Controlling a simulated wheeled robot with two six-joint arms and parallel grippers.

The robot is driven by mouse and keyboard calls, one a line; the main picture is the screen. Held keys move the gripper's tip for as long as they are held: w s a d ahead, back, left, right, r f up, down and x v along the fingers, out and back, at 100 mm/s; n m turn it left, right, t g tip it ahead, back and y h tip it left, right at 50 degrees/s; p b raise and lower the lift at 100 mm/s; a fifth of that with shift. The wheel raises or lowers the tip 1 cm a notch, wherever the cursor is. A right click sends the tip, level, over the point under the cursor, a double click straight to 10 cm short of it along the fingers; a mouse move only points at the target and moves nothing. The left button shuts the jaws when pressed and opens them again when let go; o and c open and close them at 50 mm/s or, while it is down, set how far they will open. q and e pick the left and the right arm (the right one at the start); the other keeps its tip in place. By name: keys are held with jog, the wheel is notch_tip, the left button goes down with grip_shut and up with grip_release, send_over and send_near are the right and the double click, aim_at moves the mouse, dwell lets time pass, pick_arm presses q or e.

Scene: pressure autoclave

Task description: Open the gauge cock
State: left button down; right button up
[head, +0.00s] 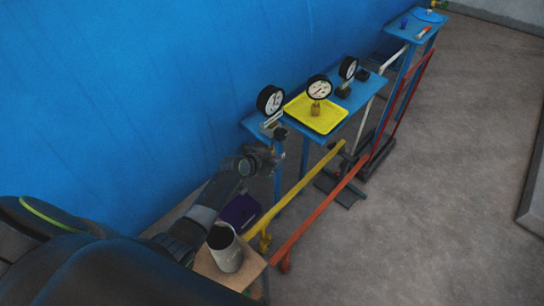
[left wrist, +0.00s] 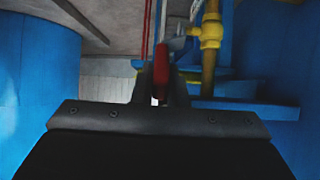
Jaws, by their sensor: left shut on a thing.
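A black-rimmed pressure gauge (head: 270,100) stands at the left end of the blue bench, above a metal fitting (head: 272,121). My left gripper (head: 277,143) is just below this fitting. In the left wrist view, my left gripper (left wrist: 157,98) is shut on a red lever (left wrist: 162,62), which I take to be the gauge cock's handle. A brass-yellow fitting and pipe (left wrist: 210,36) stand just right of the lever. The cock's body is mostly hidden by the gripper in the head view. My right gripper is in neither view.
A yellow tray (head: 325,123) on the blue bench (head: 366,91) holds a gauge (head: 319,88); another gauge (head: 348,68) stands behind. A yellow rail (head: 305,180) and red rail (head: 322,212) run in front. A grey cup (head: 224,248) stands near my arm.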

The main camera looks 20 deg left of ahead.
pick_arm(q)
jog(key=shift+w+d+r+g, duration=0.25)
jog(key=shift+w+r+g, duration=0.25)
jog(key=shift+g, duration=0.2)
jog(key=shift+w+d+r+g+y, duration=0.1)
jog(key=shift+w+g+y, duration=0.25)
jog(key=shift+g, duration=0.1)
jog(key=shift+w+d+r+g+y, duration=0.1)
jog(key=shift+w+g+y, duration=0.2)
jog(key=shift+g, duration=0.15)
jog(key=c, duration=1.4)
grip_release()
jog(key=shift+c, duration=0.2)
jog(key=shift+s+f, duration=0.1)
jog(key=shift+f, duration=0.05)
